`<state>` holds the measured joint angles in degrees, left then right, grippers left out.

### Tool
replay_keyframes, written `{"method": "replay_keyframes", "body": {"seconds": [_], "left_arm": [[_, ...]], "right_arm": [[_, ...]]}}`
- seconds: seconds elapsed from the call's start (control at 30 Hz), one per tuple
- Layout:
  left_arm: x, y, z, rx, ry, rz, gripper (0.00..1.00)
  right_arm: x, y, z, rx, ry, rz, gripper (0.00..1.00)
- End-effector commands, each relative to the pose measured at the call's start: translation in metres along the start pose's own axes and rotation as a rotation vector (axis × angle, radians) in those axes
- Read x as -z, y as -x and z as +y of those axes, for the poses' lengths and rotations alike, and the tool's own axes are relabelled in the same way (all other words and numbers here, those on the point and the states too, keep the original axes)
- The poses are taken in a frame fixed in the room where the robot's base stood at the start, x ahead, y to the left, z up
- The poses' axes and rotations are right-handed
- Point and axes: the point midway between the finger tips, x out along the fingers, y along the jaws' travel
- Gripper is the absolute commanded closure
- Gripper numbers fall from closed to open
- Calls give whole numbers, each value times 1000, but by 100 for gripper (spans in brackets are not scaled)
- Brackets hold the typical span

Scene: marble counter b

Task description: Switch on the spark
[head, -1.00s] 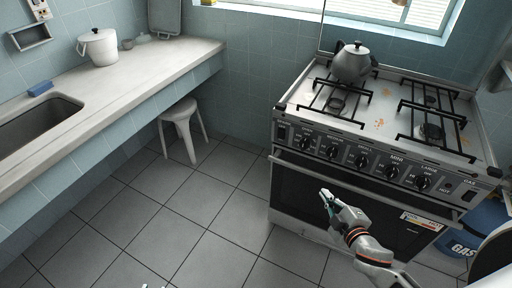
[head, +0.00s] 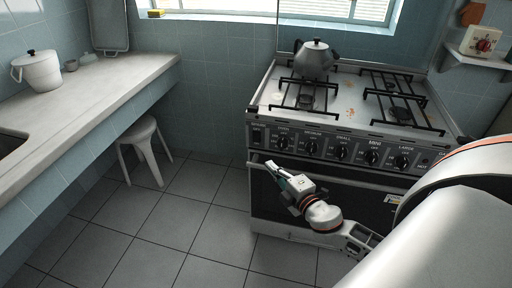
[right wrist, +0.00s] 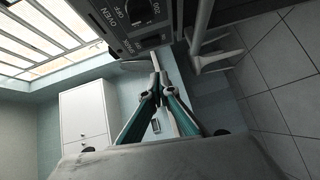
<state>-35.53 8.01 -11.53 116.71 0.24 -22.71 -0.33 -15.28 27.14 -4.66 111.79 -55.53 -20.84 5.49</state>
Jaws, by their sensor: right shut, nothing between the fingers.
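The stove (head: 345,165) stands at the right with a row of knobs on its black front panel. The spark switch (head: 257,136) is a small dark switch at the panel's left end, left of the oven knob (head: 282,143). Whether it is on or off is too small to tell. My right gripper (head: 270,165) is shut and empty, in front of the stove just below the panel's left end. In the right wrist view its closed fingertips (right wrist: 157,78) are apart from the panel, near the spark label (right wrist: 131,46). My left gripper is out of view.
A kettle (head: 314,60) stands on the back left burner. A white stool (head: 146,145) is on the floor left of the stove, under the counter (head: 105,85) with a white pot (head: 38,72). The tiled floor between is clear.

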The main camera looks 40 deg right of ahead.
Motion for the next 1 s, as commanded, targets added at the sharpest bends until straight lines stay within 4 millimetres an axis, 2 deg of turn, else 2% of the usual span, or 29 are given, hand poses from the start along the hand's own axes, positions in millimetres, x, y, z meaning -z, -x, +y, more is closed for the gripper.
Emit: {"method": "replay_keyframes", "body": {"seconds": [0.13, 0.27, 0.8, 1.0], "left_arm": [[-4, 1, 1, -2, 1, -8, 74], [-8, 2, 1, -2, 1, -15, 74], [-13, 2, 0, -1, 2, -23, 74], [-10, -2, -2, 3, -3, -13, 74]], "right_arm": [[0, -3, 0, 0, -1, 0, 100], [0, -14, 1, -1, -1, 0, 100], [0, -102, 0, -1, -1, -1, 100], [-20, -121, -2, 2, 2, -1, 100]]}}
